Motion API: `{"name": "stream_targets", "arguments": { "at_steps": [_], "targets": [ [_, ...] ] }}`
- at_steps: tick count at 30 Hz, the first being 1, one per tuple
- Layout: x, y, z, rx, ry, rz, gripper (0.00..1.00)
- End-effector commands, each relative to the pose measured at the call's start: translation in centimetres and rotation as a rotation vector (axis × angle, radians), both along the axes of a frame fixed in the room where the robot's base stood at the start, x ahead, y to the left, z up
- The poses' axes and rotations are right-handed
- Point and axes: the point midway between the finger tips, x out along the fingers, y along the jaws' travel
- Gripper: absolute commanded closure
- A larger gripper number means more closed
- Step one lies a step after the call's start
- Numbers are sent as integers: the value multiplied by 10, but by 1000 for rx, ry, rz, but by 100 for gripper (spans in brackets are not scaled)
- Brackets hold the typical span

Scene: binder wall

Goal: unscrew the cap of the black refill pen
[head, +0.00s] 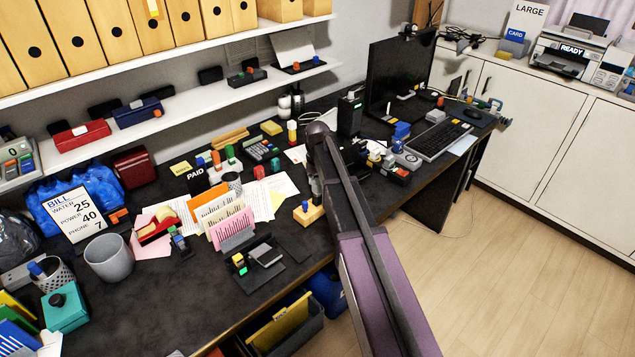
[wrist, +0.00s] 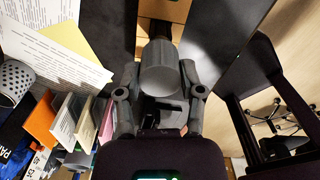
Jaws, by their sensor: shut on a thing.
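In the wrist view, my gripper (wrist: 160,88) is shut, with a finger on each side of a wide dark grey cylinder (wrist: 162,70). The cylinder is seen nearly end-on and looks like part of the black refill pen, but I cannot tell cap from barrel. A small black part shows just below it between the fingers. Whether the cap is still joined to the rest of the pen is hidden.
A wooden block (head: 310,214) stands by the desk edge. Left of my arm are a letter sorter (head: 236,241), loose papers (head: 281,187) and a mesh cup, also in the wrist view (wrist: 14,82). A monitor (head: 399,75) and keyboard (head: 438,140) stand right. Open floor lies beyond the edge.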

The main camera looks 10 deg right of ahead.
Motion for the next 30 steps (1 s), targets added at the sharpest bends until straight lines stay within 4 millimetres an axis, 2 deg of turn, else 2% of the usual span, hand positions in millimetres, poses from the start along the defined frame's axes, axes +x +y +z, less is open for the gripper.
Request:
{"name": "stream_targets", "arguments": {
  "at_steps": [6,21,30],
  "targets": [
    [0,0,7,0,0,0,100],
    [0,0,9,0,0,0,100],
    [0,0,27,0,0,0,100]
  ]
}}
